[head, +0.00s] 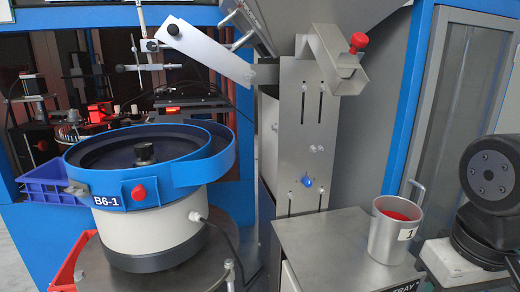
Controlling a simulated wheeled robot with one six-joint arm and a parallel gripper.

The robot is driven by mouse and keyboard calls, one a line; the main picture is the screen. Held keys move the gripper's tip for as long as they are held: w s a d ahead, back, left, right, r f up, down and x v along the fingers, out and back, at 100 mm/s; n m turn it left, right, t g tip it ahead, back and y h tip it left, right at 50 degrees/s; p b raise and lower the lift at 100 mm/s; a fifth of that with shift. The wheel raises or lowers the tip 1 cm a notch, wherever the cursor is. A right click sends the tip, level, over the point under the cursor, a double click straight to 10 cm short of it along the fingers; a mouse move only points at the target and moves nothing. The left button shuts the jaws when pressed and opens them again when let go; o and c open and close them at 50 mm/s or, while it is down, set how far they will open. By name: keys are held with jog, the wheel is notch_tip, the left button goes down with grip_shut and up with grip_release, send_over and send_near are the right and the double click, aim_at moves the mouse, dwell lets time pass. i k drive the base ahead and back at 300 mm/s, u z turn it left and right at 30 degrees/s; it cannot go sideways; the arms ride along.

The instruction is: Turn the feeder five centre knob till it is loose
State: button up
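A bowl feeder (150,235) stands at the left on a round metal stand. It has a blue-rimmed bowl and a cream base with a dark lower band. Its label (118,199) reads B6-1; I see no feeder marked five. A black centre knob (146,153) stands upright in the middle of the dark bowl. I cannot tell whether it is tight or loose. A red knob (138,193) sits on the bowl's front. My gripper is not in view, and nothing touches the centre knob.
An angled metal chute (205,52) hangs above the bowl's right side. A metal post (300,150) with a blue knob (307,181) stands right of it. A blue bin (50,184) is at left.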

aim_at(144, 151)
jog(key=z, duration=0.05)
jog(key=k, duration=0.5)
jog(key=z, duration=1.55)
jog(key=i, duration=0.9)
jog(key=u, duration=3.05)
